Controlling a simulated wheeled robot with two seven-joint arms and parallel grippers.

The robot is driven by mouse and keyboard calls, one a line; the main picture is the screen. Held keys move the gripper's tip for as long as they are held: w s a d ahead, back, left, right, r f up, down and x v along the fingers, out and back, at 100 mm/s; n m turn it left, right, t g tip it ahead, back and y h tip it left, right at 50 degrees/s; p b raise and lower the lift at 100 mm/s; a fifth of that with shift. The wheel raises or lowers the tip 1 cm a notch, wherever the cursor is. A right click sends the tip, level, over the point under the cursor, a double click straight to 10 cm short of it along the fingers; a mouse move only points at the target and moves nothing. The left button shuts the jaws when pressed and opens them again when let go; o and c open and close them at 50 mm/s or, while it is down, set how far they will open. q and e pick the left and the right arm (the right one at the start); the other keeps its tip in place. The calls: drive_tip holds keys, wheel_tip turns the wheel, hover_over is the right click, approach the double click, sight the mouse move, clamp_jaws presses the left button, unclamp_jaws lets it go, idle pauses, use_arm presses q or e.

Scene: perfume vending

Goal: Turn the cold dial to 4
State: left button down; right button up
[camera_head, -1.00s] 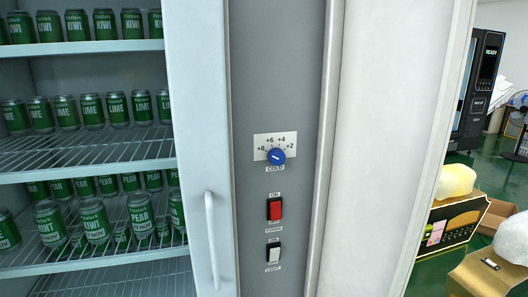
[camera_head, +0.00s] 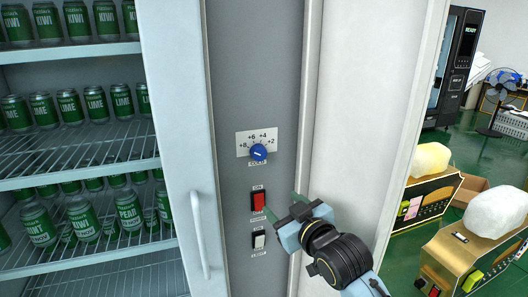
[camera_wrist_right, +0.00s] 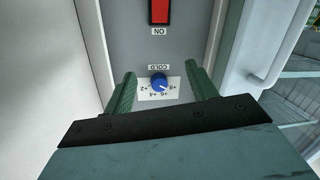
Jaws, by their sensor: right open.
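The blue cold dial (camera_head: 258,152) sits on a white plate marked +8, +6, +4 and +2, on the grey panel. Its white mark appears to point toward the +8 side. My right gripper (camera_head: 282,206) is open and empty, below and to the right of the dial in the head view. In the right wrist view the panel appears upside down. There the dial (camera_wrist_right: 159,82) shows between the two green fingers (camera_wrist_right: 160,90), with a gap on each side. Any contact is not visible. My left gripper is not in view.
A red power switch (camera_head: 258,201) and a white light switch (camera_head: 259,239) are below the dial. A white door handle (camera_head: 199,235) is at left, beside shelves of green cans (camera_head: 95,103). Gold machines (camera_head: 480,245) stand on the green floor at right.

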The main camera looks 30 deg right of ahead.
drive_tip(key=t, duration=0.1)
approach(261, 155)
drive_tip(key=shift+h, duration=0.3)
drive_tip(key=w, duration=0.5)
drive_tip(key=w+d+p, duration=0.1)
drive_tip(key=w, duration=0.2)
drive_tip(key=shift+w+f, duration=0.1)
drive_tip(key=shift+f, duration=0.1)
drive_tip(key=c, duration=1)
